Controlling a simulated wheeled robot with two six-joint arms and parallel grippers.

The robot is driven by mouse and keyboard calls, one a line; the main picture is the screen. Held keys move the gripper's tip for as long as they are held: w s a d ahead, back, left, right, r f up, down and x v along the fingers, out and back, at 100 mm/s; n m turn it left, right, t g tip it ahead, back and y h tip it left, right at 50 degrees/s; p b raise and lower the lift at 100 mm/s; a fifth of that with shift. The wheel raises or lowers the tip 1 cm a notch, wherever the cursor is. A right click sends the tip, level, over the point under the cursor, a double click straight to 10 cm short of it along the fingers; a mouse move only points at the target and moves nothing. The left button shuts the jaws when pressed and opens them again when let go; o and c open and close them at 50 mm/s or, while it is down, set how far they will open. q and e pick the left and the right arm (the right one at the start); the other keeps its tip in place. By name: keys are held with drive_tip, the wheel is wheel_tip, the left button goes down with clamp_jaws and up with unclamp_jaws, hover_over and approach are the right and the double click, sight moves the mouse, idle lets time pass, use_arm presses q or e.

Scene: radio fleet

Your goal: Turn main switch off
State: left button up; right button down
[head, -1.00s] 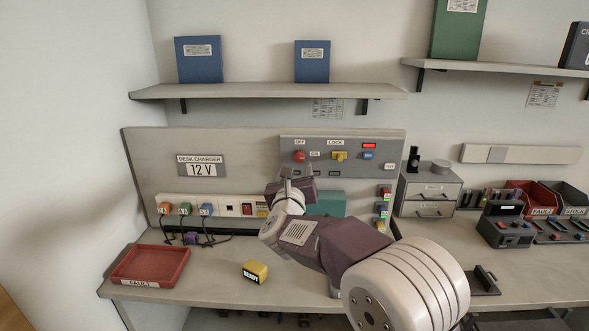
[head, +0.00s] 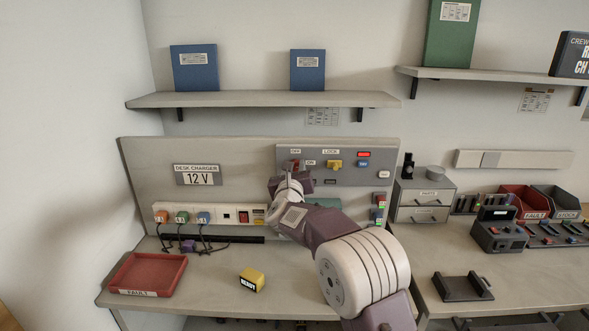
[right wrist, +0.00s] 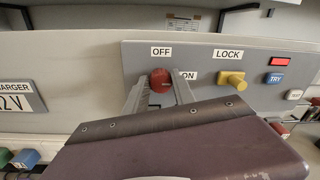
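The main switch is a round red knob (head: 295,163) on the grey panel (head: 350,178), with OFF above it and ON to its right. It also shows in the right wrist view (right wrist: 159,80). My right gripper (head: 289,172) is raised in front of the panel at the knob. In the right wrist view its two fingers (right wrist: 160,92) stand apart, one on each side of the red knob. I cannot tell whether they touch it. The gripper hides the panel just below the knob. My left gripper is out of view.
A yellow LOCK knob (right wrist: 232,81), a red indicator (right wrist: 286,62) and a blue TRY button (right wrist: 275,78) sit to the right. Below are a charger strip with plugs (head: 182,217), a red FAULT tray (head: 148,275) and a yellow block (head: 251,280). The desk front is mostly clear.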

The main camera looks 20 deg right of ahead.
drive_tip(key=shift+n, duration=0.3)
drive_tip(key=shift+a+f+n+t+y+b, duration=0.15)
drive_tip(key=shift+n+b, duration=0.15)
drive_tip(key=shift+n, duration=2.65)
drive_tip(key=shift+d+f+n+t+y+b, duration=0.1)
drive_tip(key=shift+n+b, duration=0.2)
drive_tip(key=shift+n, duration=2.7)
drive_tip(key=shift+a+f+n+t+y+b, duration=0.15)
drive_tip(key=shift+n+b, duration=0.15)
drive_tip(key=shift+n, duration=2.65)
drive_tip(key=shift+d, duration=0.1)
drive_tip(key=c, duration=1)
unclamp_jaws()
drive_tip(key=shift+c, duration=0.2)
